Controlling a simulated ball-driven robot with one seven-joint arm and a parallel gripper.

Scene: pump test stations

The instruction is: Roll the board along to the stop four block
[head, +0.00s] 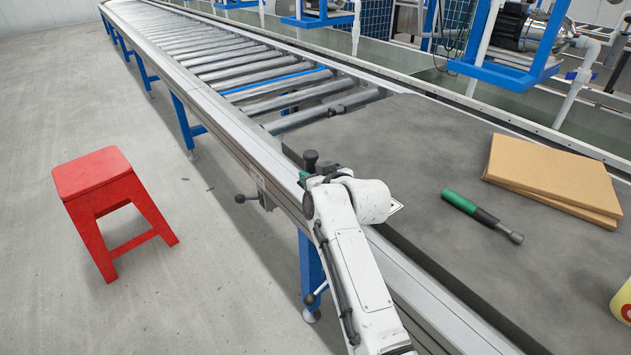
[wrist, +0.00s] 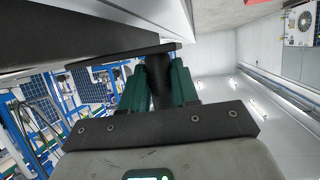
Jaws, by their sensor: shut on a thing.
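The board (head: 420,150) is a large dark grey slab lying flat on the roller conveyor (head: 215,62). My gripper (head: 307,175) is at the board's near left corner, beside the conveyor's side rail. Its green fingers are shut on a black post (head: 311,158) that stands up there. The wrist view shows the fingers (wrist: 160,85) on both sides of the black post (wrist: 160,88), with a dark flat plate across its end. My arm hides part of the board's near edge. I cannot tell which piece is the stop four block.
Cardboard sheets (head: 555,172), a green-handled tool (head: 482,215) and a partly cut-off yellow item (head: 622,303) lie on the board. Bare rollers run beyond it, one blue (head: 275,84). A small dark fitting (head: 337,110) sits near the board's far edge. A red stool (head: 105,195) stands on the floor left.

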